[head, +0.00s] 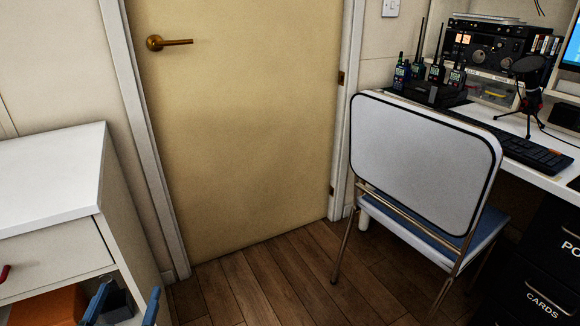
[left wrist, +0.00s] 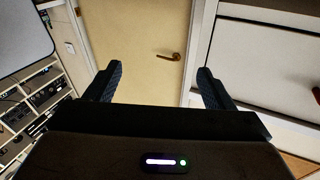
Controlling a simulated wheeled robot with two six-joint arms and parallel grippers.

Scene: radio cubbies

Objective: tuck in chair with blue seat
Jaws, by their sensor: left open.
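The chair (head: 425,160) with the blue seat stands at the right in the head view, in front of the desk. Its white, black-edged backrest faces me, and its blue seat (head: 425,236) shows below the backrest. The seat's far part is hidden. My left gripper (head: 124,300) is at the bottom left, well apart from the chair, open and empty. In the left wrist view, its two fingers (left wrist: 159,70) are spread, and part of the white backrest (left wrist: 22,35) shows at the upper left. My right gripper is not in view.
The white desk (head: 483,112) holds radios (head: 437,70), a keyboard (head: 530,152) and a microphone (head: 529,80). Black drawers (head: 545,265) stand under it at the right. A closed door (head: 240,120) is behind. A white cabinet (head: 50,180) stands at left. Bare wooden floor (head: 270,280) lies between.

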